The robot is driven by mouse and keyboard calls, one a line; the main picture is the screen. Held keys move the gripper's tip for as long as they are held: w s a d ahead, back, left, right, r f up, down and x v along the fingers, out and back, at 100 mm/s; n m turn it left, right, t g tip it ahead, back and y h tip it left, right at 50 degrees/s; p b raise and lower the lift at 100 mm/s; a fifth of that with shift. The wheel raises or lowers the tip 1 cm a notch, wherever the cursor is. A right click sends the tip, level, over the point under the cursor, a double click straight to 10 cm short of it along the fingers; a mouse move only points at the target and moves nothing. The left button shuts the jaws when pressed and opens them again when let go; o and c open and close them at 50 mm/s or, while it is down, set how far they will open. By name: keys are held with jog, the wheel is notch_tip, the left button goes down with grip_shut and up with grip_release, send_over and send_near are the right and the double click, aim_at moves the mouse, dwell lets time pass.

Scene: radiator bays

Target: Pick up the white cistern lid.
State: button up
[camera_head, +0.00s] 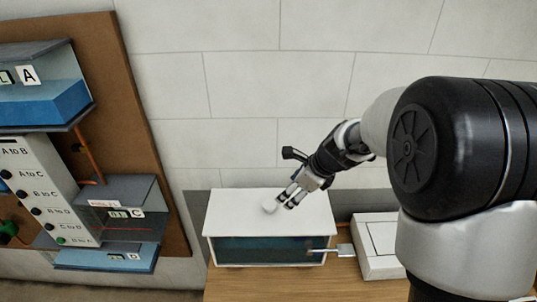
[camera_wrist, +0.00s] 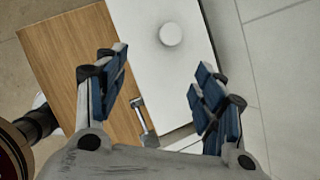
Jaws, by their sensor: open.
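The white cistern lid (camera_head: 250,212) lies on top of the cistern, with a round white knob (camera_head: 269,206) standing on it. In the wrist view the lid (camera_wrist: 190,70) fills the upper middle, with the knob (camera_wrist: 171,34) beyond the fingertips. My gripper (camera_head: 287,199) is at the knob's right in the head view. In the wrist view my gripper (camera_wrist: 158,75) has its two blue-padded fingers wide apart with nothing between the pads. I cannot tell from the head view whether a finger touches the knob.
The cistern's dark glass front (camera_head: 265,249) shows below the lid. A metal lever (camera_head: 326,250) sticks out at its right; it also shows in the wrist view (camera_wrist: 142,117). A white box (camera_head: 377,250) stands further right on the wooden bench (camera_head: 300,284). A brown panel with tanks (camera_head: 120,80) is at left.

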jog(key=w+f+m+p, duration=0.1)
jog(key=w+m+p, duration=0.1)
jog(key=w+m, duration=0.1)
jog(key=b, duration=0.2)
send_over(270, 204)
jog(key=s+d, duration=0.2)
jog(key=s, duration=0.1)
notch_tip(270, 204, down, 10)
jog(key=shift+w+d+r, duration=0.1)
jog(key=shift+w+d, duration=0.05)
jog(key=shift+x, duration=3.05)
jog(key=shift+w+r, duration=0.1)
jog(key=shift+c, duration=0.2)
jog(key=c, duration=1.3)
jog(key=shift+c, duration=0.5)
jog(key=shift+r, duration=0.1)
